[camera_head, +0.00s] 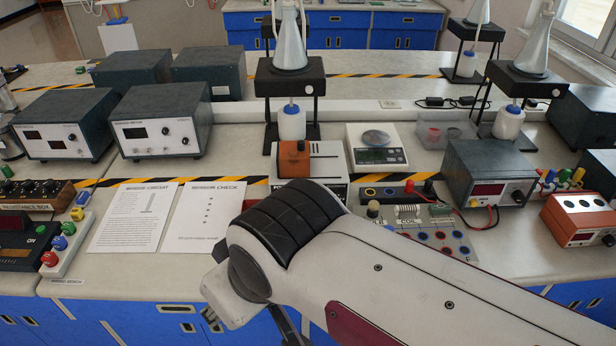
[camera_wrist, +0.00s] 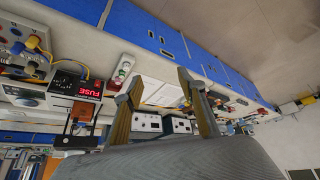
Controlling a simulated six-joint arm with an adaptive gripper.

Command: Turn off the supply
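Several boxes could be the supply; I cannot tell which is meant. A grey-blue box with a red display (camera_head: 490,175) stands right of centre. A smaller orange-and-white box (camera_head: 580,218) stands at the right edge. A pale box with an orange block on top (camera_head: 310,165) stands behind my arm, its front partly hidden. In the tilted wrist view, a box with a lit red "FUSE" display (camera_wrist: 90,88) is at left. My gripper (camera_wrist: 159,78) has its two fingers spread, with nothing held between them. It is apart from these boxes. The arm hides most of it in the head view.
Instrument boxes (camera_head: 160,120) stand back left. Two printed sheets (camera_head: 160,215) lie on the bench. A white strip with coloured buttons (camera_head: 66,245) and a dark panel marked "ON" (camera_head: 25,240) are at left. A coil board (camera_head: 425,232) is right of my arm. Stands with flasks (camera_head: 290,75) rise behind.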

